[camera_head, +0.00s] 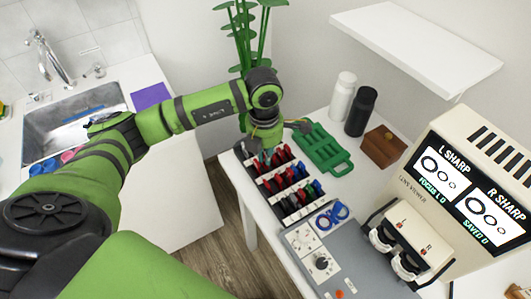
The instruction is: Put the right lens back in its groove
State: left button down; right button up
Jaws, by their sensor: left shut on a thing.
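My left arm comes in from the left, and its gripper (266,150) points down over the back end of the lens rack (291,207). The gripper is shut on a lens, mostly hidden by the fingers; its colour and exact height over the rack are hard to tell. The rack holds several rows of red and blue lenses in dark grooves with white strips between. The lens viewer (398,190) stands at the right, its screen reading "L SHARP" and "R SHARP", with two round lens holders (397,255) marked L and R in front. My right gripper is not in view.
A green tray with a handle (322,150) lies behind the rack. White (342,97) and black (361,112) bottles and a brown box (382,146) stand beyond it. A sink (75,128) is far left.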

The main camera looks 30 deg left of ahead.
pick_arm(q)
jog(key=shift+f+b, duration=0.35)
jog(key=shift+f, duration=0.15)
jog(key=c, duration=1.3)
grip_release()
jog(key=shift+r, duration=0.15)
notch_tip(320, 180, up, 12)
jog(key=shift+s+f, duration=0.1)
jog(key=shift+s, duration=0.05)
jog(key=shift+f, duration=0.1)
